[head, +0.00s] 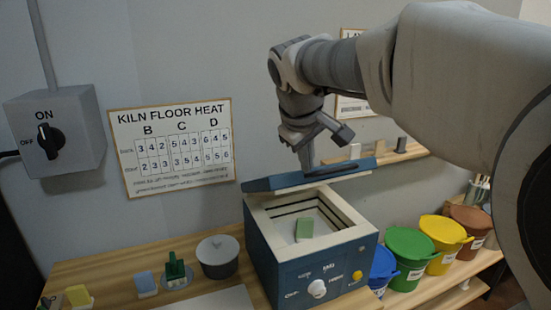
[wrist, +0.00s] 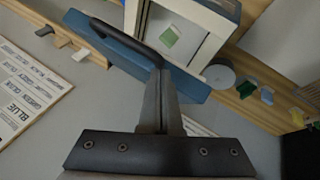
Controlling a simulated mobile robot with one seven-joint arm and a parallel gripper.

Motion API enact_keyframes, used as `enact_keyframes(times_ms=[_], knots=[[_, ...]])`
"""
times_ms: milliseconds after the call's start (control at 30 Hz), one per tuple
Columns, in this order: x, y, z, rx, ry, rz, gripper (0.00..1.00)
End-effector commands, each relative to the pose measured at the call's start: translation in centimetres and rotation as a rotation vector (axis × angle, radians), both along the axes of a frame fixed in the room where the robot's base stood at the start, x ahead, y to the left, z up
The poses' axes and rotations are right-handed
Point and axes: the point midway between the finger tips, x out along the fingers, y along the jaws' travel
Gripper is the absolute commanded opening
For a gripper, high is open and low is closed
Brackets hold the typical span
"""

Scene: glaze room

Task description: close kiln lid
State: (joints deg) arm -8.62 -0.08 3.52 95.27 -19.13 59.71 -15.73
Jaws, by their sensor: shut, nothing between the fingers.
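The kiln (head: 272,255) is a blue box with a cream rim, standing on the wooden bench. Its lid (head: 275,184) is open, a blue slab raised at the back of the kiln with a dark handle (head: 337,170). In the wrist view the lid (wrist: 185,85) and its black handle (wrist: 125,40) lie just beyond my fingers. My gripper (head: 308,168) is shut and empty, pointing down at the lid; its fingertips (wrist: 160,72) overlap the lid near one end of the handle. I cannot tell whether they touch. A green block (head: 304,229) sits inside the kiln.
A grey lidded pot (head: 218,258), a green piece (head: 176,268) and a blue block (head: 146,284) stand left of the kiln. Blue, green (head: 408,262), yellow (head: 441,247) and brown buckets stand to its right. A wall shelf (head: 395,157) is behind the lid. A switch box (head: 55,135) hangs left.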

Motion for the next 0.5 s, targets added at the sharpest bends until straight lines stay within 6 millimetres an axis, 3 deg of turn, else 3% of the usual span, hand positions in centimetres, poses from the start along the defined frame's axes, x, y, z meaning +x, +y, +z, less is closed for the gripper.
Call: enact_keyframes(times_ms=[267,500], knots=[[-0.4,-0.1,-0.8,0.005,-0.019,0.000,0.00],[-1.6,-0.5,-2.9,0.023,-0.073,0.000,0.00]])
